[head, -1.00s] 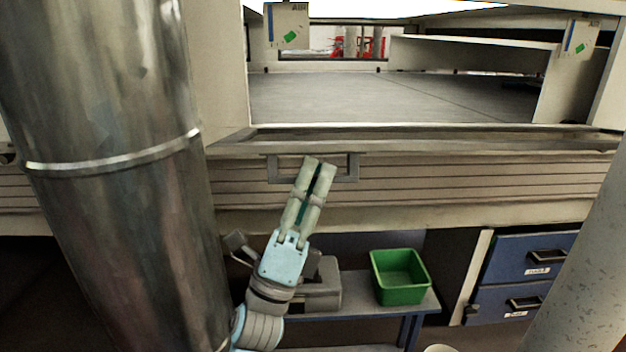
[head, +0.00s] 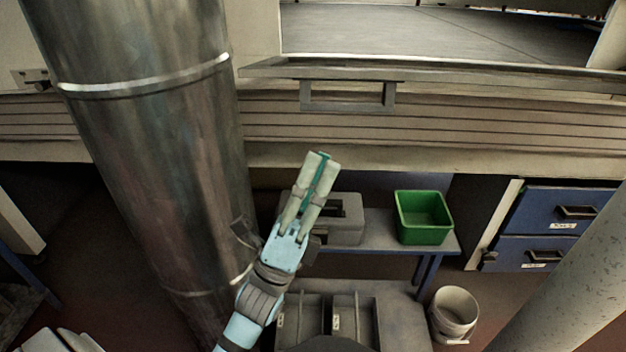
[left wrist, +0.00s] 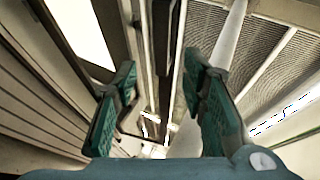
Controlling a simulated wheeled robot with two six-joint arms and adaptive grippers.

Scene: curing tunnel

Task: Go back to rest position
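My left gripper (head: 322,158) is in the middle of the head view, pointing up and slightly right. It is below the grey metal handle (head: 347,107) of the tunnel front and apart from it in the picture. In the left wrist view its two teal-padded fingers (left wrist: 162,78) stand apart with nothing between them, so it is open and empty. My right gripper is in neither view.
A thick metal pipe (head: 150,130) stands close left of my left arm. Below are a green bin (head: 423,217) and a grey case (head: 345,218) on a blue bench (head: 385,243), a white bucket (head: 454,314) and blue drawers (head: 560,210). The tunnel bed (head: 440,35) is above.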

